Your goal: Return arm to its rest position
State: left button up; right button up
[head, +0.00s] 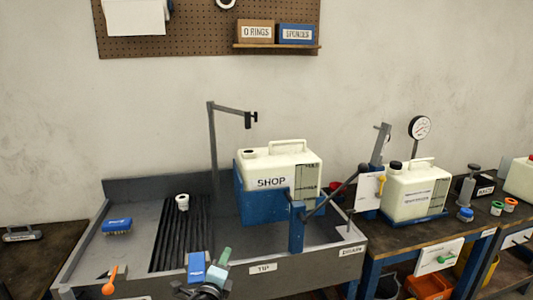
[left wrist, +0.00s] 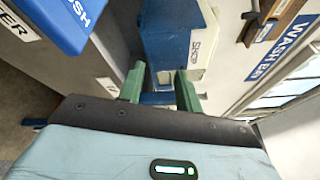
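My left gripper (head: 223,259) is at the front edge of the grey wash tray (head: 330,262), low in the head view. In the left wrist view its two green fingers (left wrist: 160,82) stand apart with nothing between them. Beyond the fingers is the cream tank (head: 257,170) marked SHOP, seated in its blue cradle (head: 250,207); the tank also shows in the left wrist view (left wrist: 198,38). The gripper is apart from the tank. My right gripper is in neither view.
A blue brush (head: 117,225) and a white ring-shaped part (head: 182,198) lie in the tray. An orange-handled lever (head: 110,277) stands at its front left. A second cream jug (head: 412,190) and a gauge (head: 420,127) stand on the right bench. A pegboard (head: 200,38) hangs above.

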pick_arm(q)
jog(key=s+a+f+n+g, duration=0.2)
jog(key=s+f+n, duration=0.3)
jog(key=s+f, duration=0.35)
jog(key=s+a+f+n+g, duration=0.2)
jog(key=s+f+n, duration=0.3)
jog(key=s+f, duration=0.4)
jog(key=s+a+f+n+g, duration=0.2)
jog(key=s+n, duration=0.3)
jog(key=s, duration=0.7)
jog(key=s+a+f+n+g, duration=0.1)
jog(key=s+n, duration=0.5)
jog(key=s, duration=0.7)
notch_tip(320, 180, down, 2)
jog(key=shift+a+f+n+g+y, duration=0.3)
jog(key=shift+a+g, duration=0.1)
jog(key=shift+a, duration=0.45)
